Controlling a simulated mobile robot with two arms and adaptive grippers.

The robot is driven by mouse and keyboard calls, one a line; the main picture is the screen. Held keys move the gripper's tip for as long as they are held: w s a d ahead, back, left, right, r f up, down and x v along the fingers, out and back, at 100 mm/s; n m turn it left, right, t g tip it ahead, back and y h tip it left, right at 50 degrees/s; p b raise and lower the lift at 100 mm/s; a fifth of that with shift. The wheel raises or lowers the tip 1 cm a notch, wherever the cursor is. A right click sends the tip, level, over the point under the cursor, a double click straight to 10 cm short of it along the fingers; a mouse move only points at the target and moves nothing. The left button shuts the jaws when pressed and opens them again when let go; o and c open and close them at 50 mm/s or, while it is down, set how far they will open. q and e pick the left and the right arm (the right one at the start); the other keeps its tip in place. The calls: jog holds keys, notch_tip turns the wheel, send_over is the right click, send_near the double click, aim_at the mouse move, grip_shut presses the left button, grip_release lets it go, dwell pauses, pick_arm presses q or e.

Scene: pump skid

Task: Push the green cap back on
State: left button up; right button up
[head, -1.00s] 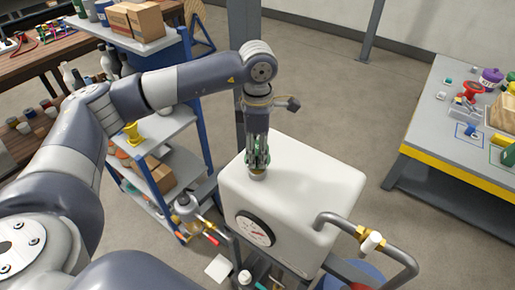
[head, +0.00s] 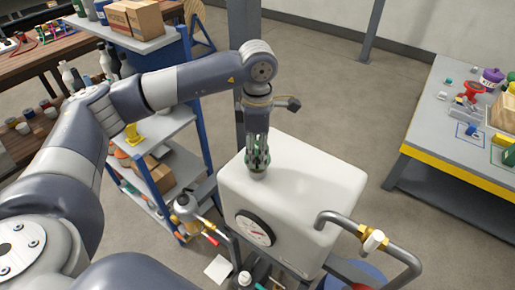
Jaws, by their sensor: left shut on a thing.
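My left gripper (head: 257,161) points down over the top of the white tank (head: 312,180), near its back left corner. It is shut on the green cap (head: 265,154), which shows only in slivers between the fingers. Just under the fingertips is a short tan neck (head: 258,174) on the tank top. The cap sits at or just above this neck; I cannot tell whether they touch. My right gripper is not in view.
A round gauge (head: 255,229) is on the tank's front. A grey pipe with brass fittings (head: 362,232) bends out at the right. A blue shelf with boxes (head: 160,175) stands left. A grey workbench with a yellow edge (head: 450,167) is at the right.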

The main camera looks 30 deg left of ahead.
pick_arm(q)
jog(key=shift+f+b, duration=1.2)
jog(key=shift+f, duration=0.15)
jog(key=o, duration=1.3)
jog(key=shift+o, duration=0.2)
jog(key=shift+r, duration=0.1)
notch_tip(320, 180, up, 12)
jog(key=shift+f, duration=0.1)
